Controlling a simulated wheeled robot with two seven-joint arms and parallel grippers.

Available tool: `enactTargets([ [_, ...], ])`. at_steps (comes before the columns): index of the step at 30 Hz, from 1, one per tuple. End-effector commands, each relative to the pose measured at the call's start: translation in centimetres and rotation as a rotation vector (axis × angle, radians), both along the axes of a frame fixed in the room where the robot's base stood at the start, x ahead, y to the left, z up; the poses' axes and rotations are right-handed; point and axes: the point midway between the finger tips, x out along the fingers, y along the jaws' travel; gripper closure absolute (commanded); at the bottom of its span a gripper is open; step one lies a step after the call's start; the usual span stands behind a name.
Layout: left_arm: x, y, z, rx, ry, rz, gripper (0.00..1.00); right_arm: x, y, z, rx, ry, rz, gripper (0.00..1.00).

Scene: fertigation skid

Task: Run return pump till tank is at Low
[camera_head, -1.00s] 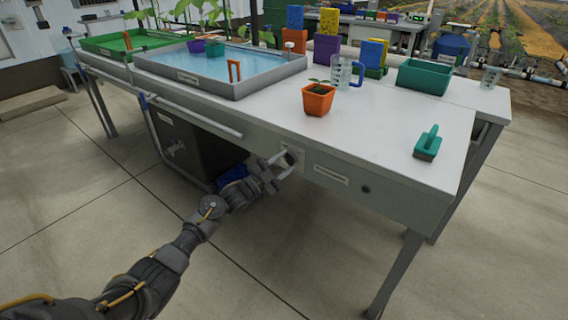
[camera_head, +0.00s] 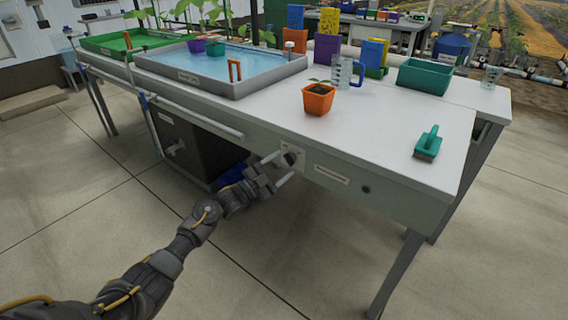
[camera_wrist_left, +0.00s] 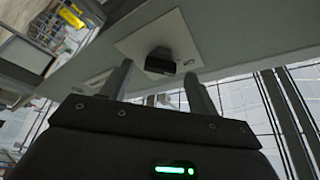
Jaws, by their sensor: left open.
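A dark knob (camera_head: 290,158) sits on a pale plate on the bench's front panel. In the left wrist view the knob (camera_wrist_left: 160,62) appears ahead, between and beyond the two fingers. My left gripper (camera_head: 283,168) is open and empty in front of the knob; its fingers (camera_wrist_left: 158,76) appear apart from it. A dark tank (camera_head: 190,145) stands under the bench, partly hidden; no level mark on it can be read. A grey tray (camera_head: 238,92) with blue water stands on the bench. My right gripper is not in view.
On the bench stand an orange pot with a plant (camera_head: 318,98), a clear jug (camera_head: 342,72), a teal bin (camera_head: 423,76) and a green-handled brush (camera_head: 428,143). A label and a small dark round fitting (camera_head: 366,189) are right of the knob. Floor in front is clear.

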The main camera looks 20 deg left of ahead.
Motion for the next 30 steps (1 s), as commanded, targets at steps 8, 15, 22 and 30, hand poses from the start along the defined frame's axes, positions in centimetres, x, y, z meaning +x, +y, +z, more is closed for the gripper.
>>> enactTargets([
  [8,-4.3,3.3,-1.6,0.002,0.002,0.0,0.4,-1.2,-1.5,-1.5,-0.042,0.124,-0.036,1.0],
  [15,-6.5,4.9,-2.3,0.0,0.001,-0.001,0.4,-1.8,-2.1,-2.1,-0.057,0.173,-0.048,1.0],
  [22,-6.8,5.2,-2.4,0.0,0.0,0.0,0.4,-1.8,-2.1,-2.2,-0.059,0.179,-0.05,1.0],
  [30,-6.8,5.2,-2.4,0.0,0.001,-0.001,0.4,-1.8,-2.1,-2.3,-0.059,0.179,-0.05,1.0],
])
